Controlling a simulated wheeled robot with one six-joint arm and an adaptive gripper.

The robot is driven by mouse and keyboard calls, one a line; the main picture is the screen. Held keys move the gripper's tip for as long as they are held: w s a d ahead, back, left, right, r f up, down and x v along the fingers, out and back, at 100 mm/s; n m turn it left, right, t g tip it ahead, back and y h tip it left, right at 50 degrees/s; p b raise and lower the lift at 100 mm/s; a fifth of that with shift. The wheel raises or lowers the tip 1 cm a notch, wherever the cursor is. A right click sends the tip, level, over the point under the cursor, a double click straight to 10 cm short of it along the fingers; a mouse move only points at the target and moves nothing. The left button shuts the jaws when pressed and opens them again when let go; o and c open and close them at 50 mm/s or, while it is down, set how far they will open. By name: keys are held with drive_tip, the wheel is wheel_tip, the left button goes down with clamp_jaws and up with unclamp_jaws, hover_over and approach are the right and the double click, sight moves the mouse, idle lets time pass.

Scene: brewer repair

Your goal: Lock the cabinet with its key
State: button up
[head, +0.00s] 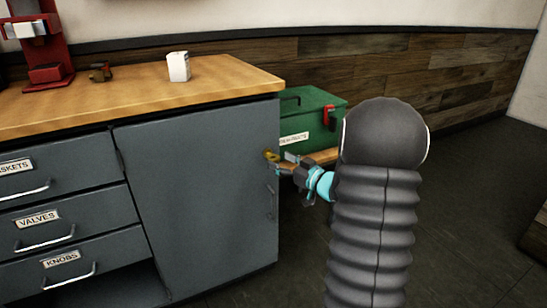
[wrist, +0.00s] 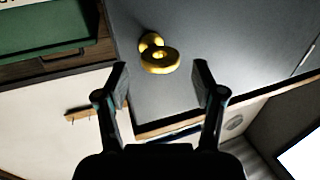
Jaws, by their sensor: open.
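The grey cabinet (head: 200,205) stands under the wooden counter, its door looking closed. A brass key (wrist: 160,60) with a round, holed bow sits at the upper right of the door; it shows small in the head view (head: 270,155). A round brass piece (wrist: 150,40), seemingly the lock, is behind the bow; the shaft is hidden, so I cannot tell how deep the key sits. My gripper (wrist: 158,82) is open and empty, with the bow just beyond and between its fingertips. In the head view my gripper (head: 282,164) is right beside the key.
A green toolbox (head: 312,118) stands on a low wooden surface right behind the cabinet. The door's handle (head: 271,202) is below the key. Labelled drawers (head: 60,220) are at left. A white box (head: 178,66) and a red brewer (head: 45,45) stand on the counter (head: 125,95).

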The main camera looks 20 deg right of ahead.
sight(269, 157)
drive_tip(key=shift+x, duration=1.8)
drive_tip(key=c, duration=1.2)
